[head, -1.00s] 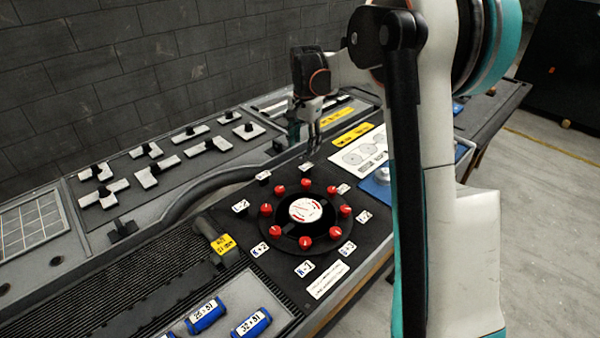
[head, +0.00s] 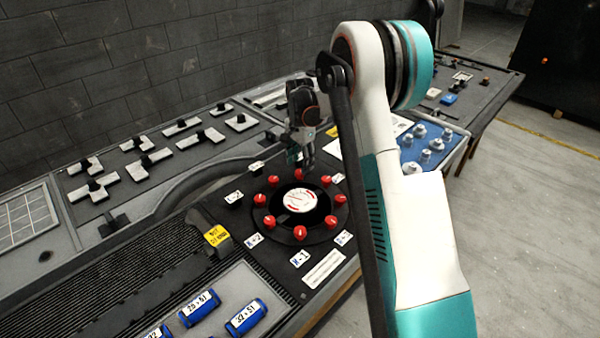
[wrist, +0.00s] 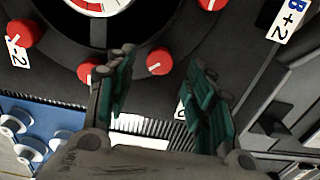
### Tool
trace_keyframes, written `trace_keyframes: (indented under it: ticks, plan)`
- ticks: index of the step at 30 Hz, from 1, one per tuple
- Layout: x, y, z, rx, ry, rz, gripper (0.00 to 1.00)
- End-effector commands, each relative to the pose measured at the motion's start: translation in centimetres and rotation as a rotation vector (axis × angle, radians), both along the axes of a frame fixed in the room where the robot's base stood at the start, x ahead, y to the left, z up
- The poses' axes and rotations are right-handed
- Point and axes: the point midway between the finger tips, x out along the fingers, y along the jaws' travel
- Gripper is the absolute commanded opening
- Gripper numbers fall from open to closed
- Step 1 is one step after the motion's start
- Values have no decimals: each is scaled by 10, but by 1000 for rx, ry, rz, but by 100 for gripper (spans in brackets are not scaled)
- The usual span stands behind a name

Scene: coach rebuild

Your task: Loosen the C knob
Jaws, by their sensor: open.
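A round black dial plate (head: 335,213) carries a ring of several red knobs around a white gauge (head: 299,200). In the head view my gripper (head: 303,163) is over the far side of this ring. In the wrist view my gripper (wrist: 162,75) is open, with green-padded fingers. A red knob (wrist: 160,62) shows in the gap between the fingertips, nearer the left one. Another red knob (wrist: 87,69) is just left of the left finger. I cannot read a C label; a white tag between the fingers is mostly hidden. I cannot tell whether the fingers touch a knob.
A "B+2" tag (wrist: 290,20) is at the wrist view's upper right. A blue panel (head: 440,150) with silver knobs stands right of the dial, partly behind my arm. Blue cylinders (head: 246,316) lie in front. Black-and-white switches (head: 182,126) fill the back left.

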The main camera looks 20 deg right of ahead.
Motion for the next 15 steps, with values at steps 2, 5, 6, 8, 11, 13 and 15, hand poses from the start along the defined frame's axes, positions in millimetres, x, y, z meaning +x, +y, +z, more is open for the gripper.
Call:
trace_keyframes:
  ticks: [2,5,6,8,11,13,15]
  plan:
    - [0,0,-15,0,0,0,49]
    - [0,0,-26,0,0,0,49]
    - [0,0,-29,0,0,0,49]
    - [0,0,-33,0,0,0,49]
    - [0,0,-36,0,0,0,49]
    - [0,0,-37,0,0,0,49]
    - [0,0,-37,0,0,0,49]
